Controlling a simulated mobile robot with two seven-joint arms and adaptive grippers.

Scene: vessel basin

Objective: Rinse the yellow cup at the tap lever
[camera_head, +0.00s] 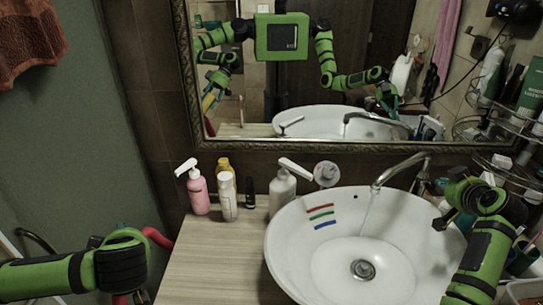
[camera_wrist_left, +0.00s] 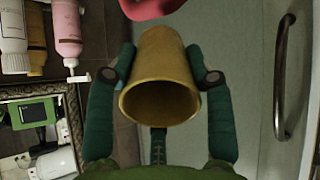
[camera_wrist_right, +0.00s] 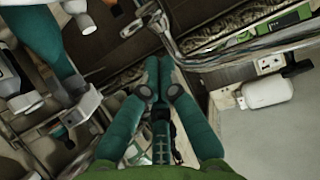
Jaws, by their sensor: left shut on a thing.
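The yellow cup (camera_wrist_left: 160,75) is held between the fingers of my left gripper (camera_wrist_left: 162,76), its dark mouth facing the wrist camera. In the head view my left arm is at the lower left, beside the counter, and hides the cup. The chrome tap (camera_head: 400,168) arches over the white basin (camera_head: 290,245), and a thin water stream (camera_head: 368,212) falls from its spout. My right gripper (camera_wrist_right: 158,78) is shut with its fingertips together and looks empty. It is beside the tap at the basin's right rear. I cannot clearly tell the tap lever from the fittings there.
A pink pump bottle (camera_head: 199,193), a white bottle (camera_head: 228,198) and a grey pump bottle (camera_head: 283,190) stand on the wooden counter (camera_head: 205,258) left of the basin. A wire rack (camera_head: 505,120) with toiletries is at the right. A framed mirror (camera_head: 350,70) covers the back wall.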

